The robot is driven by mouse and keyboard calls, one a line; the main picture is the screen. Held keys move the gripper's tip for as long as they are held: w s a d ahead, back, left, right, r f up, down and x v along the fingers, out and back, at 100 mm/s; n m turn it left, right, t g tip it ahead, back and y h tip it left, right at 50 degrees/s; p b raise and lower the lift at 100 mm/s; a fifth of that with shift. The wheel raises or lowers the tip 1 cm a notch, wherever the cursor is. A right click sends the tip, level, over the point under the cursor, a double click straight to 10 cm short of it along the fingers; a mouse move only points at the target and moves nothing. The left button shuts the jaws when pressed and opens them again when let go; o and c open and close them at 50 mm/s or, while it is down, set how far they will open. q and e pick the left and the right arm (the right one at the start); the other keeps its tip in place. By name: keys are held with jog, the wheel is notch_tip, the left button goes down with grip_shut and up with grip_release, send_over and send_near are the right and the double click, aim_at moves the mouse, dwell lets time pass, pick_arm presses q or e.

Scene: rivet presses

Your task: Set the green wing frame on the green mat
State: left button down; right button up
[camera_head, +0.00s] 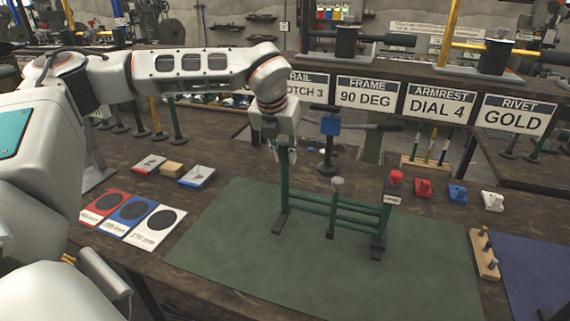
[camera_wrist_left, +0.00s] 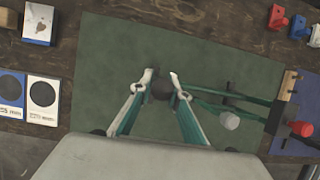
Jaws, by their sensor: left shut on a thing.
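The green wing frame (camera_head: 338,206) is upright over the green mat (camera_head: 228,260), with its dark feet at or very near the mat surface; I cannot tell if there is a small gap. It has green posts joined by two rails, a grey knob on the middle post and a red knob at the right end. My left gripper (camera_head: 285,143) is shut on the top of its left post. In the left wrist view, the fingers (camera_wrist_left: 163,80) close around a dark post top, and the frame's rails (camera_wrist_left: 205,90) run right over the mat (camera_wrist_left: 115,50).
Red, blue and white cards (camera_head: 130,216) lie left of the mat. Red, blue and white blocks (camera_head: 457,194) sit at the right, near a wooden peg block (camera_head: 484,254) and a blue mat (camera_head: 535,270). The mat's front is clear.

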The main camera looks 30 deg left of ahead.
aim_at(285, 164)
pick_arm(q)
jog(key=shift+w+f, duration=0.1)
jog(key=shift+f, duration=1.3)
jog(key=shift+f, duration=0.2)
jog(key=c, duration=1.9)
grip_release()
jog(key=shift+r, duration=0.25)
jog(key=v, duration=1.2)
jog(key=shift+f, duration=0.1)
